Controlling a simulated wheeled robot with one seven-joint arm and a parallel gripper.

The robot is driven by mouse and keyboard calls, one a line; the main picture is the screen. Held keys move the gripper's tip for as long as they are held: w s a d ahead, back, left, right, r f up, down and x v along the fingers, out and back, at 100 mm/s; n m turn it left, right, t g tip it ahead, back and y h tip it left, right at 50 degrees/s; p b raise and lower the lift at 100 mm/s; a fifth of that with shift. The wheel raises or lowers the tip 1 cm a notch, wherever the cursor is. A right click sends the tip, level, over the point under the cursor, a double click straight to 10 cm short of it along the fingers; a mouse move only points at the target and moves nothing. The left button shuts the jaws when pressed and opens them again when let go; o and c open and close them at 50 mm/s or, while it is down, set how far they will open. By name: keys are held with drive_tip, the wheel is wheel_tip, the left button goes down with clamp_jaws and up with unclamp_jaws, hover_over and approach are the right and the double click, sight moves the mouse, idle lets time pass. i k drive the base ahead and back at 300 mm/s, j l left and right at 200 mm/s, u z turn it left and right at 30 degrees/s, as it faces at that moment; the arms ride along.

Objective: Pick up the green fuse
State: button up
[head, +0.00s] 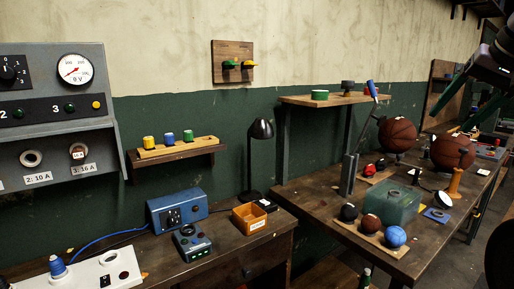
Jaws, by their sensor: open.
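A green fuse-like piece (188,136) stands at the right end of a wooden rack on the small wall shelf, beside a blue one (168,138) and a yellow one (149,142). Another small green-topped object (366,274) shows at the bottom edge, partly cut off; I cannot tell what it is. My gripper (464,112) is at the upper right, dark with green-tinted fingers. It is open and empty, far from the rack and above the right workbench.
The wall shelf (178,153) sits above a bench with a black lamp (262,130), blue device (177,208) and orange bin (249,218). A grey meter panel (90,135) is left. The right workbench (310,190) holds basketballs (397,133), small balls and a green translucent box (388,203).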

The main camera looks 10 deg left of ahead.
sight(188, 134)
drive_tip(key=u, duration=1.4)
